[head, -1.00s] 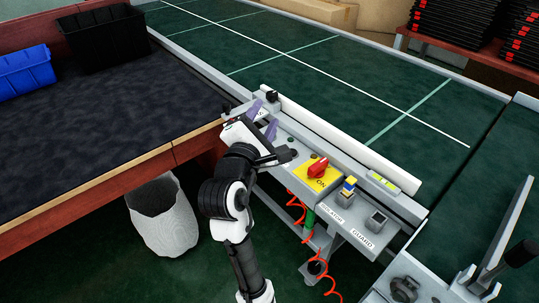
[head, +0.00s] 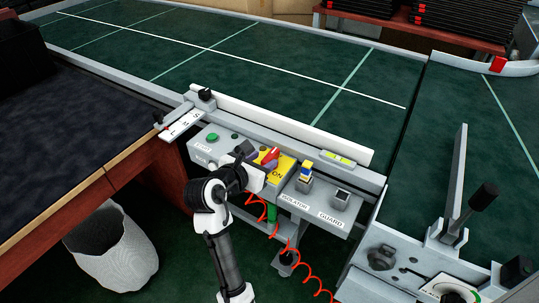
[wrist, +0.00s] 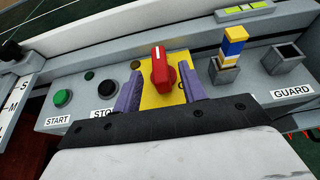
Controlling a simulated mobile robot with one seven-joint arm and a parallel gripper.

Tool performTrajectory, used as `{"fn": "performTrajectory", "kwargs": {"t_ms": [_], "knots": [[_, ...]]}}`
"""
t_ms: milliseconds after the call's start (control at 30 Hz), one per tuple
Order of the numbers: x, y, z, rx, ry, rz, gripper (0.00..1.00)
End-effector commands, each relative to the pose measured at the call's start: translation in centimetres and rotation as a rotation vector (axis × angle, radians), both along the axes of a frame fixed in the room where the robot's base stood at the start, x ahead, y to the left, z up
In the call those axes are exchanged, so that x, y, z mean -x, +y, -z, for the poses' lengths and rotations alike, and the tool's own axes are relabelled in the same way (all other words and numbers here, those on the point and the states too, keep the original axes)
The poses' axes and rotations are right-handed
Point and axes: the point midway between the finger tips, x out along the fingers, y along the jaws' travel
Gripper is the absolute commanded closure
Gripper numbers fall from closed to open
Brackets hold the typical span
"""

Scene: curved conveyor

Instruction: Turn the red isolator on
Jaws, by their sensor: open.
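The red isolator (wrist: 163,70) is a rotary knob on a yellow plate (wrist: 150,98) of the grey control panel. In the wrist view its white mark sits near the top of the knob, and the knob stands roughly upright in the picture. It also shows in the head view (head: 270,157), partly behind my arm. My gripper (wrist: 160,92) is open, with one purple finger on each side of the knob. The fingertips look apart from the knob; their depth relative to it is hard to tell. The "ON" lettering is mostly hidden in the wrist view.
Left of the plate are a green start button (wrist: 63,98) and a dark stop button (wrist: 103,87). To the right, a yellow, blue and white block stack (wrist: 232,48) stands in a grey socket, beside an empty socket marked GUARD (wrist: 284,57). A white rail (head: 285,127) runs behind the panel.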

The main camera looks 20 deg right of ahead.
Motion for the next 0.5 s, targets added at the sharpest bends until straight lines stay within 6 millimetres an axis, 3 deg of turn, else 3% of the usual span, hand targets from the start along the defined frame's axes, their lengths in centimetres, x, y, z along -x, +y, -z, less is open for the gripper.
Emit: {"fn": "performTrajectory", "kwargs": {"t_ms": [200, 500], "knots": [[-2.1, -2.7, 1.4, 0.0, 0.0, 0.001, 0.58], [-3.0, -3.8, 1.9, 0.001, -0.002, -0.002, 0.58]]}}
